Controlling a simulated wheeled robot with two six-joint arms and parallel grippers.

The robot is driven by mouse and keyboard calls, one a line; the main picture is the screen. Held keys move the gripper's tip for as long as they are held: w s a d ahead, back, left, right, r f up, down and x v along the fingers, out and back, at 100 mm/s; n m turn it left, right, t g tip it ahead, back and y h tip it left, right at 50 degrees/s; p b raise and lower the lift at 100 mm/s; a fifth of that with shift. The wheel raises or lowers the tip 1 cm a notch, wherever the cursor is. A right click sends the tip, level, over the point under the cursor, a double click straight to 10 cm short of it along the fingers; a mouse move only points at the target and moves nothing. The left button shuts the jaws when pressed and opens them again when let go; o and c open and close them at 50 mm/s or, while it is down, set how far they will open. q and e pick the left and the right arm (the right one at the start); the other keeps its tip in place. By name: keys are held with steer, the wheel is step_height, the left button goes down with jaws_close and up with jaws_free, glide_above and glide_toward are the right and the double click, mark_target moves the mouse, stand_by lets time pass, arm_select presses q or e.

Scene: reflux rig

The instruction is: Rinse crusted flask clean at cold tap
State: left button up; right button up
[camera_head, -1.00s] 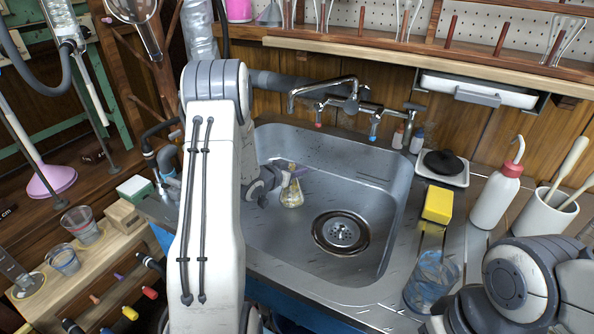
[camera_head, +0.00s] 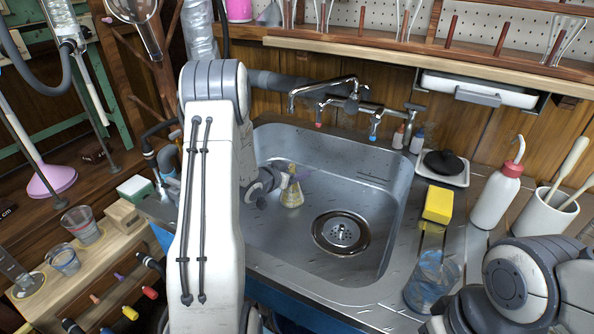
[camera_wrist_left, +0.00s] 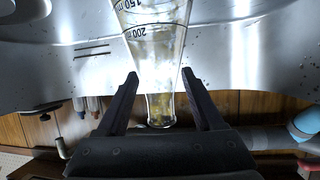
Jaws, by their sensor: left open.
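The crusted flask (camera_head: 292,195) is a small clear conical flask with yellowish residue. It stands upright on the sink floor, left of the drain. My left gripper (camera_head: 291,175) reaches down into the sink at the flask's neck. In the left wrist view the open fingers (camera_wrist_left: 160,74) lie on either side of the flask (camera_wrist_left: 158,50), with visible gaps to the glass. That view is upside down, and the flask's base is cut off. The cold tap is one of the outlets on the tap set (camera_head: 350,104) behind the sink; one has a blue mark (camera_head: 374,136), one red.
The steel sink (camera_head: 385,215) has a round drain (camera_head: 341,234) and free floor around it. A yellow sponge (camera_head: 437,204), a wash bottle (camera_head: 497,195), a glass beaker (camera_head: 431,282) and a white pot (camera_head: 541,214) stand on the right counter. A shelf (camera_head: 430,57) runs above.

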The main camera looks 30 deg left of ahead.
arm_select(q)
steer(key=d+p+v, duration=0.1)
steer(key=p+v, duration=0.1)
steer(key=v, duration=0.8)
steer(key=s+d+r+m+g, duration=0.1)
steer(key=d+r+m+g, duration=0.15)
steer(key=d, duration=0.65)
steer(key=s+d+r+m+g, duration=0.1)
steer(key=d+g, duration=0.2)
steer(key=d, duration=0.7)
steer(key=s+d+r+m+g, duration=0.15)
steer(key=s+d+g, duration=0.25)
steer(key=s+d, duration=0.55)
steer(key=s+d+r+m+g, duration=0.15)
steer(key=s+d+g, duration=0.25)
steer(key=s, duration=1.1)
step_height(320, 180, up, 24)
steer(key=s+p, duration=0.1)
steer(key=p, duration=2.1)
steer(key=shift+s+d+p, duration=0.2)
steer(key=shift+p, duration=0.15)
steer(key=shift+r+p, duration=0.2)
steer(key=shift+p, duration=0.15)
steer(key=shift+c, duration=0.3)
steer(key=shift+r, duration=0.1)
steer(key=shift+c, duration=0.9)
